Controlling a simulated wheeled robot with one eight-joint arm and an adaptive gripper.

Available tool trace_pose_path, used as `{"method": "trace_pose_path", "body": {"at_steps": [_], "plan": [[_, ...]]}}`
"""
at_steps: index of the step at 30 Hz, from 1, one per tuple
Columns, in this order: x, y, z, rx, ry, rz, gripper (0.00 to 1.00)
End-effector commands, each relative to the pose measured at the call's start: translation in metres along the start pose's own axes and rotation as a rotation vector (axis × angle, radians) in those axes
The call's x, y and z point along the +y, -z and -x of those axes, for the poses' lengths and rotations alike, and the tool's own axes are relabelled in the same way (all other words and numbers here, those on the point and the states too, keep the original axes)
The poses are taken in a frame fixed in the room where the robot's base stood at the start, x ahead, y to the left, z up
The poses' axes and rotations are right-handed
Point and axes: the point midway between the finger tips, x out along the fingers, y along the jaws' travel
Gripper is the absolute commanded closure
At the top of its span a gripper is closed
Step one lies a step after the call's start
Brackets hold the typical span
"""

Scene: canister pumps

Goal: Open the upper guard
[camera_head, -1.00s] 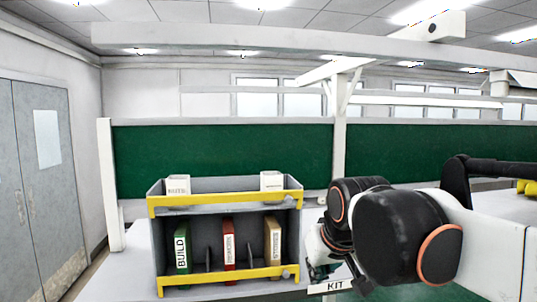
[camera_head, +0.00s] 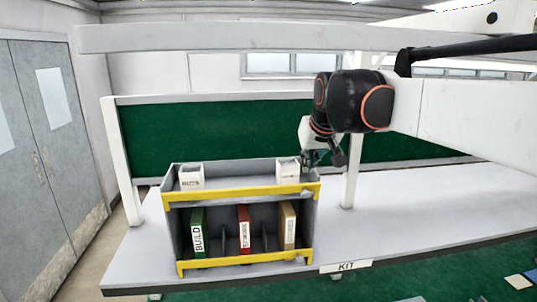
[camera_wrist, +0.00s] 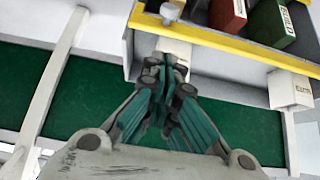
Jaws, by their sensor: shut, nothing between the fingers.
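The upper guard (camera_head: 240,191) is a yellow bar across the front of the grey rack's (camera_head: 172,232) top shelf. A small grey knob (camera_head: 309,194) sits at its right end. The guard lies across the shelf front. In the wrist view, which looks upside down, the guard (camera_wrist: 235,45) runs slantwise near the top, with the knob (camera_wrist: 170,12) at its end. My gripper (camera_head: 309,163) is at the rack's upper right corner, close to the right white box. In the wrist view its teal fingers (camera_wrist: 170,72) are shut and empty, overlapping that box in the picture.
White boxes (camera_head: 191,176) and (camera_head: 288,170) stand on the top shelf. A lower yellow guard (camera_head: 240,260) crosses the bottom shelf, before green (camera_head: 198,236), red (camera_head: 244,230) and tan (camera_head: 287,226) binders. The bench (camera_head: 400,212) right of the rack is clear.

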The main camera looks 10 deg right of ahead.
Motion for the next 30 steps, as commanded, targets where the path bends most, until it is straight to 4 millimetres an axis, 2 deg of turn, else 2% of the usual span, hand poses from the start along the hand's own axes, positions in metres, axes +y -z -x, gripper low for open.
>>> {"method": "trace_pose_path", "body": {"at_steps": [6, 12, 18, 30], "plan": [[0.000, 0.002, -0.038, 0.000, 0.000, 0.000, 1.00], [0.000, 0.001, -0.062, 0.000, 0.000, 0.000, 1.00], [0.000, 0.000, -0.069, 0.000, 0.000, 0.000, 1.00], [0.000, -0.001, -0.069, 0.010, 0.000, 0.000, 1.00]]}}
